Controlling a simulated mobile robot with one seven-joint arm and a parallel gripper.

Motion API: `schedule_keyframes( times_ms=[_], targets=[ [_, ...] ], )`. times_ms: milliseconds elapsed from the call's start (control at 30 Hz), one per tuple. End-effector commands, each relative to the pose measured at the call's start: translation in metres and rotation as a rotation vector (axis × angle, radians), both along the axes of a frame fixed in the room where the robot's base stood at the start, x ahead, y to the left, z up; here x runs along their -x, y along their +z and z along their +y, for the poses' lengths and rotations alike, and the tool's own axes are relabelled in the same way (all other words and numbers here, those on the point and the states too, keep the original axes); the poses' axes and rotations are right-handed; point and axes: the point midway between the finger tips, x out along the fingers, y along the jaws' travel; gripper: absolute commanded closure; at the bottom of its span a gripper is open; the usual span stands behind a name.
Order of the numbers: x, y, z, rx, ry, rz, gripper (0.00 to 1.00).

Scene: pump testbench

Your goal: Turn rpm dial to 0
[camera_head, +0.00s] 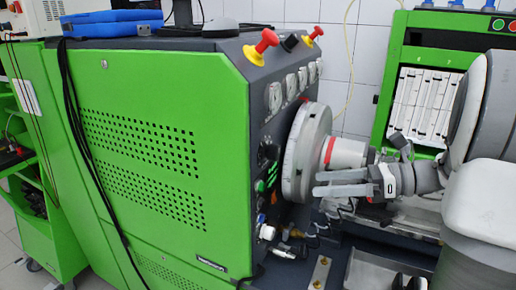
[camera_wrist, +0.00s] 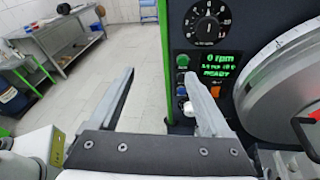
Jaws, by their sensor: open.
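A black round dial (camera_wrist: 208,22) with a white scale and a centre knob is on the dark panel, at the top of the wrist view; I cannot read its setting surely. Below it a green-lit display (camera_wrist: 208,63) reads 0 rpm and READY. In the head view the display (camera_head: 266,177) shows small on the panel's side face. My gripper (camera_wrist: 160,71) is open and empty, with its right finger in front of the panel's lower controls. In the head view my gripper (camera_head: 317,184) is right of the panel, near the large disc, apart from the dial.
A large grey disc (camera_head: 304,152) stands out from the panel beside my gripper. A green button (camera_wrist: 182,60), a white knob (camera_wrist: 187,108) and an orange switch (camera_wrist: 216,91) sit near the display. Red-and-yellow knobs (camera_head: 262,44) top the green cabinet (camera_head: 160,150).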

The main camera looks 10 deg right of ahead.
Motion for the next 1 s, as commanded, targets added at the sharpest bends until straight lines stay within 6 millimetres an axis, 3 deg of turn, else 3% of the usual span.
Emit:
schedule_keyframes(
  times_ms=[33, 100, 200, 367, 567, 1000],
  targets=[
    [-0.009, -0.001, -0.019, -0.069, -0.054, 0.021, 0.18],
    [-0.018, 0.001, -0.04, -0.149, -0.109, 0.037, 0.18],
    [-0.025, 0.002, -0.061, -0.231, -0.162, 0.05, 0.18],
    [-0.031, 0.004, -0.073, -0.283, -0.192, 0.055, 0.18],
    [-0.043, 0.005, -0.054, -0.286, -0.19, 0.055, 0.18],
    [-0.093, 0.005, 0.027, -0.284, -0.188, 0.055, 0.18]
  ],
)
